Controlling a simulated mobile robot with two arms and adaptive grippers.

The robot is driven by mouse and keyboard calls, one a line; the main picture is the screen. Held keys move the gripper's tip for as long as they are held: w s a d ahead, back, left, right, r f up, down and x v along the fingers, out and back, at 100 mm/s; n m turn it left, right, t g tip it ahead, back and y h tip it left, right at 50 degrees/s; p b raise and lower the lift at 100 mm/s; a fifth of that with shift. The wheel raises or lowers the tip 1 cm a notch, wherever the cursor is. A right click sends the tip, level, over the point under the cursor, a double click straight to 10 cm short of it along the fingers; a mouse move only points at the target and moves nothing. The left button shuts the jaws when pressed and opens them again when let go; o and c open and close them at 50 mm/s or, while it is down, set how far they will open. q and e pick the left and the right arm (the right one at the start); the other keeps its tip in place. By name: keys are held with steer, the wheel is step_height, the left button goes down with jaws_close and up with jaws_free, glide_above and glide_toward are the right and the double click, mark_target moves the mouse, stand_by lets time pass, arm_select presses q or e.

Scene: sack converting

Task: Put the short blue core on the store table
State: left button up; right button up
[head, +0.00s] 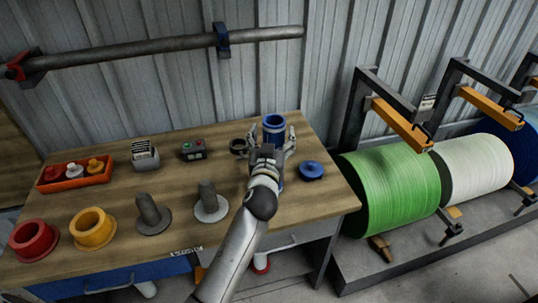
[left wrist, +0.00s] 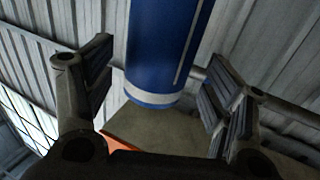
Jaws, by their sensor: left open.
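A blue core (head: 274,124), a tube with an open top, is upright over the right part of the wooden table (head: 215,232). In the left wrist view the blue core (left wrist: 168,45) has a pale band near one end. My left gripper (head: 271,141) is open around it; the left wrist view shows gaps between the core and both fingers (left wrist: 155,98). The arm hides the core's lower part in the head view, so I cannot tell whether it touches the tabletop. My right gripper is not in view.
A blue flanged piece (head: 311,171) lies right of the core, and a dark ring (head: 238,147) lies left. Grey flanged posts (head: 210,203), yellow (head: 93,230) and red (head: 34,240) rings and a red tray (head: 75,181) stand further left. A green roll (head: 390,192) is beyond the table's right edge.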

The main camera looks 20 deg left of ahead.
arm_select(q)
steer(key=b+v, duration=0.1)
steer(key=v, duration=0.7)
steer(key=shift+s, duration=0.35)
